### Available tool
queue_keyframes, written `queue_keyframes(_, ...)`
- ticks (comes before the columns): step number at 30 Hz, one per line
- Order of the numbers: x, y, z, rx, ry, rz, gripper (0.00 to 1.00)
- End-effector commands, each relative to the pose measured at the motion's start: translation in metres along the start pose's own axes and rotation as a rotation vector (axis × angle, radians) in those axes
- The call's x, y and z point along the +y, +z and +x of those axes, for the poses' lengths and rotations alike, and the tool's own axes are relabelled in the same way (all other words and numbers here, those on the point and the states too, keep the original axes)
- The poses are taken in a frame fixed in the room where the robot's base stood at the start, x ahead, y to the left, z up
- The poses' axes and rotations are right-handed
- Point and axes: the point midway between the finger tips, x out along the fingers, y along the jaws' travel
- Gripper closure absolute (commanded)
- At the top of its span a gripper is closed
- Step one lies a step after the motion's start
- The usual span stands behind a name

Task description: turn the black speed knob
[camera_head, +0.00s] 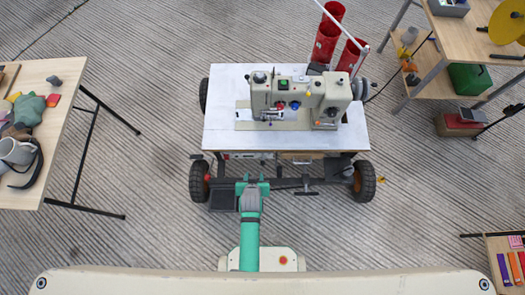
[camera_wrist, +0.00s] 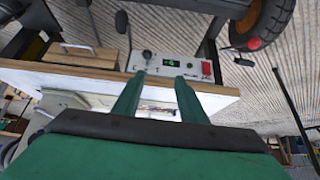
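A sewing machine (camera_head: 300,95) stands on a white-topped wheeled table (camera_head: 225,120). A pale control panel (camera_wrist: 190,60) sits under the table's front edge. The wrist view shows it upside down, with a small black knob (camera_wrist: 147,54), a green lit display (camera_wrist: 171,63) and a red switch (camera_wrist: 207,68). No label is readable, so I cannot confirm it is the speed knob. My green gripper (camera_wrist: 159,77) is open, its two fingers apart and pointing at the panel, with nothing between them. In the head view my gripper (camera_head: 253,183) is just in front of the table.
The table has black wheels (camera_head: 365,180) and a dark lower frame. A wooden drawer (camera_wrist: 85,55) with a metal handle is beside the panel. A cluttered table (camera_head: 40,80) stands left and shelves (camera_head: 455,40) stand right.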

Motion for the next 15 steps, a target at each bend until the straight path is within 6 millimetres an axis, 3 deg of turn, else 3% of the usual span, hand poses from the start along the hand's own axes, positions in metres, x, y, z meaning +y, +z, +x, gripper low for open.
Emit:
queue_keyframes(3, 0.009, -0.018, 0.035, -0.084, 0.017, -0.016, 0.62)
queue_keyframes(6, 0.017, -0.026, 0.054, -0.148, 0.031, -0.027, 0.62)
queue_keyframes(15, 0.030, -0.039, 0.076, -0.234, 0.054, -0.042, 0.62)
